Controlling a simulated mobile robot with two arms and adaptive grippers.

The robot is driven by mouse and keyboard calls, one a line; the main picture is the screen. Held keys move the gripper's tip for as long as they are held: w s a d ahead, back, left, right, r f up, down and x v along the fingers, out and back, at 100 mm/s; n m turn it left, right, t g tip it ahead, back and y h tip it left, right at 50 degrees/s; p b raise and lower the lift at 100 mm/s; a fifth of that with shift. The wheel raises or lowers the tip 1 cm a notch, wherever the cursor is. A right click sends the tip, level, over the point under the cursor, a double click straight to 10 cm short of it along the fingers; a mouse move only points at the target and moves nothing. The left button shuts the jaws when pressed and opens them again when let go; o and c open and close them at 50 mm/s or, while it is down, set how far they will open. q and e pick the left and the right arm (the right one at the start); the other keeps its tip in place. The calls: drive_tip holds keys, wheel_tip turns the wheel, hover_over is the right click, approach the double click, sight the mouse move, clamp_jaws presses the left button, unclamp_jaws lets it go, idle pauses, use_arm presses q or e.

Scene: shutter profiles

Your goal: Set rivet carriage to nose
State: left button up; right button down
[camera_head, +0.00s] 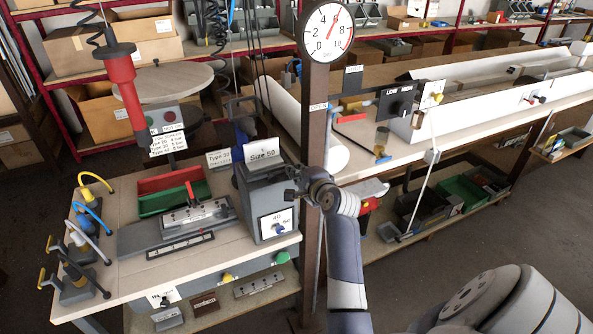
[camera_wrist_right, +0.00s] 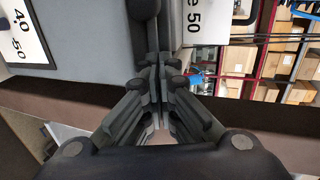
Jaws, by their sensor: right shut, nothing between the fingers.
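A metal carriage-like block (camera_head: 194,215) with small holes sits on a grey base plate (camera_head: 135,238) on the wooden bench; I cannot tell for sure that it is the rivet carriage. A dark scale strip (camera_head: 180,245) with a red mark lies in front of it. A grey box (camera_head: 268,200) labelled "Size 50" stands to its right, with a 40–50 dial (camera_head: 277,224). My right gripper (camera_head: 291,195) is shut and empty near the box's upper right side. In the wrist view its closed fingers (camera_wrist_right: 160,72) are close to the grey box (camera_wrist_right: 92,42); contact cannot be told. My left gripper is not in view.
A brown post (camera_head: 315,120) with a pressure gauge (camera_head: 327,32) rises right of the box. A red hanging tool (camera_head: 126,88) is at the upper left. Red and green bins (camera_head: 172,192) stand behind the block. Several coloured hooked levers (camera_head: 88,228) line the bench's left edge.

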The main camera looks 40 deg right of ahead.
drive_tip(key=shift+w, duration=0.1)
drive_tip(key=shift+w+d+r, duration=0.1)
drive_tip(key=shift+w+d, duration=0.05)
drive_tip(key=shift+w, duration=0.4)
drive_tip(key=shift+w+d, duration=0.15)
drive_tip(key=shift+w, duration=0.7)
drive_tip(key=shift+s, duration=0.1)
